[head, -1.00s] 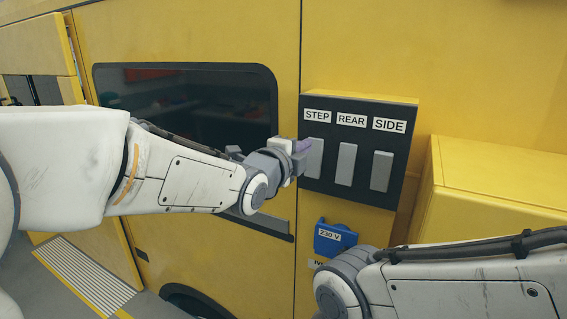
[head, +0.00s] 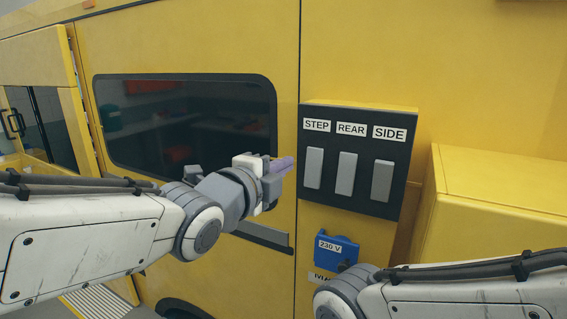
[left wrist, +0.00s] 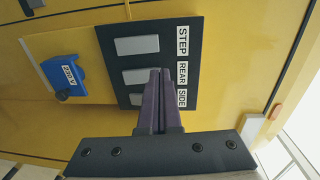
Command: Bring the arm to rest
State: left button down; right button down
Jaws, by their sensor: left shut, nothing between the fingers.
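My left gripper (head: 284,164) is shut with nothing between its purple fingers. In the head view it is in front of the yellow vehicle's dark window, a little left of the switch panel (head: 333,203) and apart from it. The fingers also show in the left wrist view (left wrist: 159,75), pointing toward the panel (left wrist: 188,60). The panel has three grey rocker switches, labelled STEP (head: 314,168), REAR (head: 346,174) and SIDE (head: 382,181). My right arm comes in at the lower right; its gripper is out of the picture.
A blue 230 V socket (head: 336,250) is below the panel. A yellow box (head: 490,210) juts out at the right. The dark window (head: 190,120) is behind my left arm. A ribbed step (head: 95,302) shows at the lower left.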

pick_arm(q)
jog(key=s+f+n+g+y, duration=0.1)
jog(key=s+f+n+g, duration=0.15)
jog(key=f, duration=0.35)
jog(key=s+f+n+g+y, duration=0.1)
jog(key=s+f+n+g, duration=0.15)
jog(key=f, duration=0.35)
jog(key=s+a+f+n+g+y, duration=0.2)
jog(key=s+f+n+g, duration=0.3)
jog(key=s, duration=0.5)
jog(key=s+a+f+n+g+y+b, duration=0.1)
jog(key=s+f+n+g, duration=0.4)
jog(key=s+f, duration=0.5)
jog(key=shift+s+a+f+n+y, duration=0.3)
jog(key=shift+a+n+y, duration=0.2)
jog(key=shift+a+y, duration=0.3)
